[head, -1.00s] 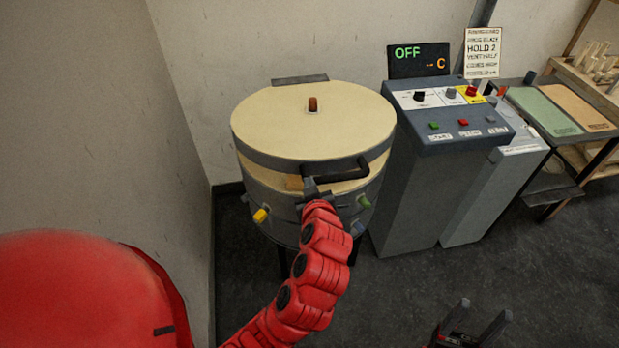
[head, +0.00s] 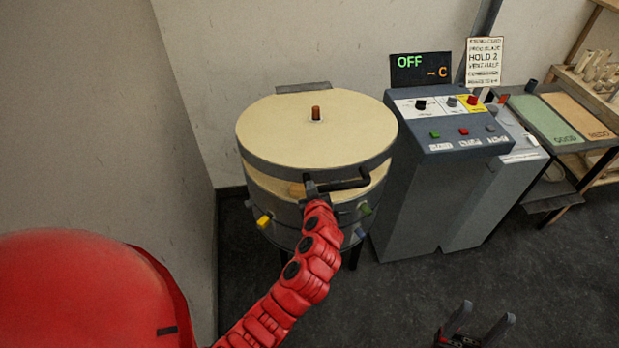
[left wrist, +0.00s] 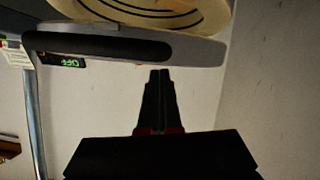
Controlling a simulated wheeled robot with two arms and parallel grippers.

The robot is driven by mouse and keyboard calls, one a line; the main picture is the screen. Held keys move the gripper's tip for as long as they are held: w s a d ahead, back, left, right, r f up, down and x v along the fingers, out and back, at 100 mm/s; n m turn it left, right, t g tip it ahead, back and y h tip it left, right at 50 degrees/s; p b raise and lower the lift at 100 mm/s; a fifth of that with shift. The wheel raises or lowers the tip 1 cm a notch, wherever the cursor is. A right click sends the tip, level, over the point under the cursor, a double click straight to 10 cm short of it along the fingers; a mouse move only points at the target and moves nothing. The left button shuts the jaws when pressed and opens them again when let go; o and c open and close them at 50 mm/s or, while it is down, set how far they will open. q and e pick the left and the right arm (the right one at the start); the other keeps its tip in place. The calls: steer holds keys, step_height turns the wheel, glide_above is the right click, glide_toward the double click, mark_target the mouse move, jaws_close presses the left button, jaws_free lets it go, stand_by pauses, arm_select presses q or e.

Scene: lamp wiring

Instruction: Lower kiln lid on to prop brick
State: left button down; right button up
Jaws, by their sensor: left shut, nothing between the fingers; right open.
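The round kiln (head: 285,213) has a cream-topped lid (head: 290,135) with a grey rim and a dark front handle (head: 350,182). A gap shows between lid and kiln body at the front. A small tan block, probably the prop brick (head: 297,189), shows in that gap beside my gripper; whether the lid touches it is unclear. My left gripper (head: 311,184) is shut and empty at the handle's left end. In the left wrist view its fingertips (left wrist: 160,72) point up just below the handle (left wrist: 100,45), with the lid's ringed underside (left wrist: 165,12) above. My right gripper (head: 478,315) is open and empty, low in the head view.
A grey control cabinet (head: 420,200) stands close right of the kiln, with a display (head: 420,69) reading OFF. Further right is a table with green (head: 545,118) and orange (head: 580,113) panels. A wall stands close on the left. The floor in front is clear.

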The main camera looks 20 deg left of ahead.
arm_select(q)
steer(key=shift+f, duration=0.15)
steer(key=shift+t, duration=0.4)
steer(key=f+b, duration=0.1)
steer(key=b, duration=0.2)
steer(key=f+b, duration=0.2)
steer(key=b, duration=0.1)
steer(key=f+b, duration=0.2)
steer(key=b, duration=0.1)
steer(key=shift+s+d+f, duration=0.1)
steer(key=shift+s+d, duration=0.15)
steer(key=shift+s, duration=0.05)
